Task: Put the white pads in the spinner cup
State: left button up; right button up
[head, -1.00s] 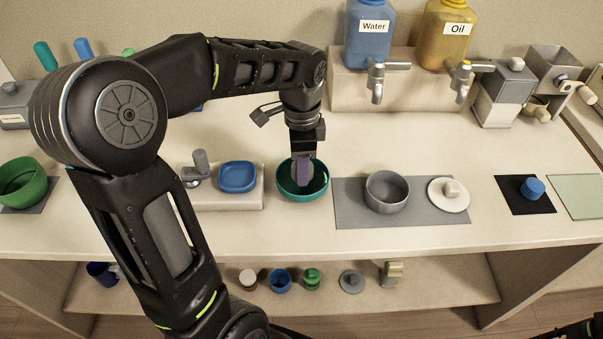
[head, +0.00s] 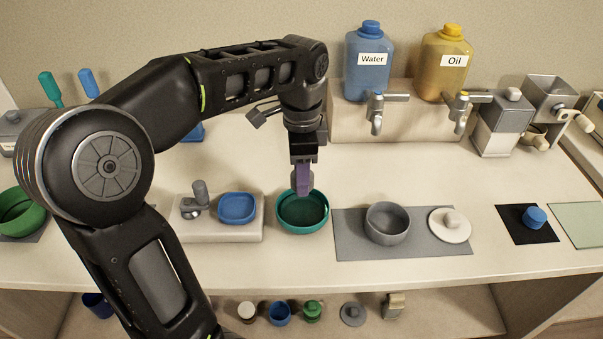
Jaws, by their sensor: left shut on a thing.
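My left gripper (head: 302,182) is shut on a small purple thing (head: 302,175), held upright over the back rim of a teal bowl (head: 291,227). The fingers hide part of the purple thing. I cannot make out any white pads, and I cannot tell which vessel is the spinner cup. A grey bowl (head: 387,233) and a white disc with a knob (head: 437,226) sit on a grey mat (head: 360,247) to the right. My right gripper is not in view.
A blue dish (head: 237,208) sits on a pale base (head: 215,233) left of the teal bowl. Water (head: 370,75) and oil (head: 445,75) containers with taps stand on a block behind. Small items line the lower shelf. The counter right of the grey mat has free room.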

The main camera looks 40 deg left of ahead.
aim_at(239, 210)
jog(key=k, duration=1)
